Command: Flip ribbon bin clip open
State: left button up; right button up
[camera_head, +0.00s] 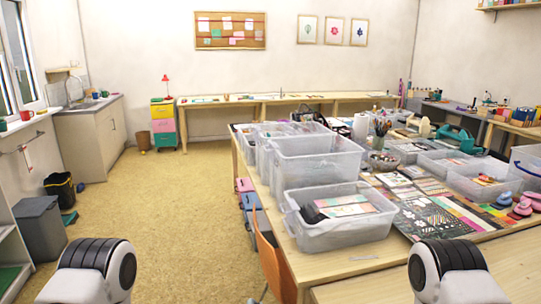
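Several clear plastic bins stand on the large wooden table. The nearest clear bin (338,228) is open at the top and holds patterned cards and a dark item. A taller clear bin (318,162) stands just behind it. I cannot tell which bin is the ribbon bin, and clips are too small to make out. Parts of my two arms show at the bottom left and bottom right, both well short of the bins. Neither of my grippers is in view.
The wooden table (385,262) fills the right side, with paper sheets, stamps and pen cups on it. An orange chair (268,262) stands against its left edge. The floor (185,215) to the left is clear. A grey bin (42,228) stands at the far left.

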aim_at(273, 145)
jog(key=k+j, duration=0.1)
jog(key=k, duration=0.55)
jog(key=u, duration=1.15)
jog(key=i+u, duration=0.25)
jog(key=u, duration=0.2)
jog(key=i+l, duration=0.15)
jog(key=i, duration=0.35)
jog(key=i+l, duration=0.2)
jog(key=i, duration=0.3)
jog(key=i+l, duration=0.15)
jog(key=i, duration=0.35)
jog(key=i+l, duration=0.15)
jog(key=i, duration=0.3)
jog(key=z, duration=1.4)
